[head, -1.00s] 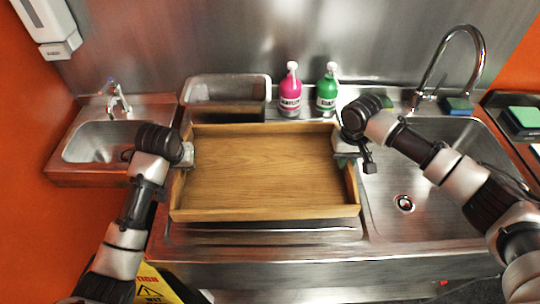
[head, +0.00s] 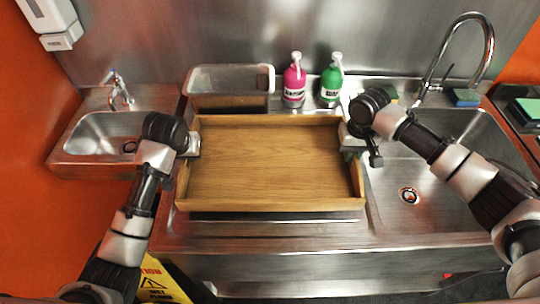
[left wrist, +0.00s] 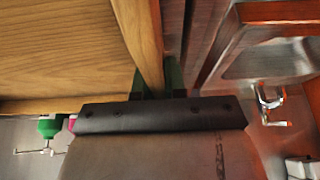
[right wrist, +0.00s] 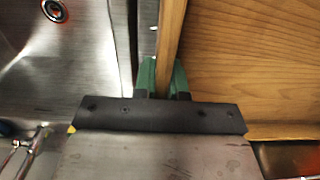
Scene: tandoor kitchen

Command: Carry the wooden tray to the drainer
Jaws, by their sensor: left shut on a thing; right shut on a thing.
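The wooden tray (head: 270,165) is a wide, shallow box with raised walls, and it looks empty. It is held over the ribbed steel drainer (head: 275,228) left of the large sink; I cannot tell whether it touches the surface. My left gripper (head: 190,144) is shut on the tray's left wall, which the left wrist view shows between its green fingers (left wrist: 165,78). My right gripper (head: 352,142) is shut on the right wall, also seen between the green fingers in the right wrist view (right wrist: 163,78). The tray hides much of the drainer.
A steel container (head: 229,88), a pink bottle (head: 293,82) and a green bottle (head: 331,82) stand behind the tray. A large sink (head: 425,185) with a tall faucet (head: 485,45) is right; a small sink (head: 100,135) is left. A yellow wet-floor sign (head: 158,284) stands below.

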